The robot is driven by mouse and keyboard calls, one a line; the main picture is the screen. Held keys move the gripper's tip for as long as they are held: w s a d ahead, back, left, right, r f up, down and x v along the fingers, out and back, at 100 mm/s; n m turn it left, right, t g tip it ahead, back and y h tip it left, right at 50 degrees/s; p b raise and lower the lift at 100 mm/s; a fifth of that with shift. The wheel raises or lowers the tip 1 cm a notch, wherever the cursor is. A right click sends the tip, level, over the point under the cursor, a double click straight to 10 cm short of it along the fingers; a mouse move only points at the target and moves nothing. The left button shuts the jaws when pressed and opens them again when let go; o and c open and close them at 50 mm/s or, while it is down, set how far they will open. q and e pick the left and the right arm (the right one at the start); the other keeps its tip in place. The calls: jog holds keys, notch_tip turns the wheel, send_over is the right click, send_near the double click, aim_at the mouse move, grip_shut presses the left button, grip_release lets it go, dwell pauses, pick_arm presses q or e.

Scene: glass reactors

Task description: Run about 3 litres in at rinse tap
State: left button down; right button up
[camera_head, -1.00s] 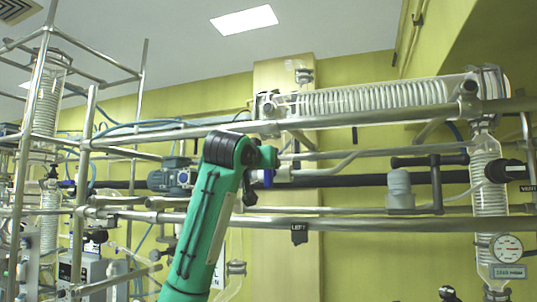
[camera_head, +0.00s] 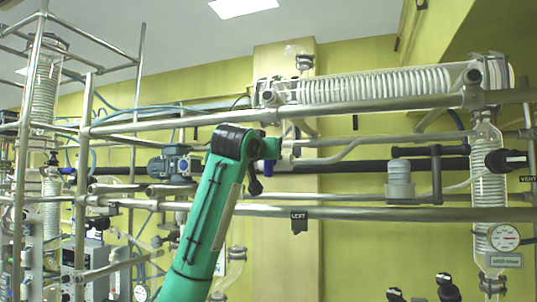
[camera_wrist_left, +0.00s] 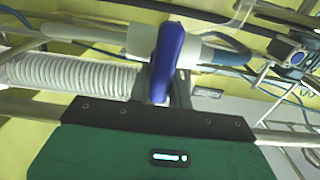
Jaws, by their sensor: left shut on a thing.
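A blue tap handle (camera_wrist_left: 167,60) stands upright in the wrist view, against a white pipe fitting. A sliver of blue (camera_head: 288,161) shows beside my gripper in the head view. My left gripper (camera_wrist_left: 165,90) is shut on the lower end of this handle. In the head view my green arm rises from the bottom, with the left gripper (camera_head: 281,154) at the pipes below the long horizontal condenser (camera_head: 375,86). The tap's label, its outlet and any running water cannot be made out. My right gripper is not in view.
Steel rails (camera_head: 400,214) cross in front of and below my gripper. A vertical glass coil (camera_head: 489,185) and a dial gauge (camera_head: 503,237) stand at the right. Black-capped fittings (camera_head: 446,287) show at the lower right.

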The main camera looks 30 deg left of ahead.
pick_arm(q)
jog(key=shift+a+f+n+b, duration=0.1)
jog(key=shift+n+b, duration=0.5)
jog(key=shift+n, duration=0.15)
jog(key=shift+a+f+n+b, duration=0.1)
jog(key=shift+n+b, duration=0.5)
jog(key=shift+n, duration=0.15)
jog(key=shift+s+a+n+b, duration=0.15)
jog(key=shift+a+n+b, duration=0.1)
jog(key=shift+n+b, duration=0.8)
jog(key=shift+n, duration=0.45)
jog(key=c, duration=1.3)
grip_release()
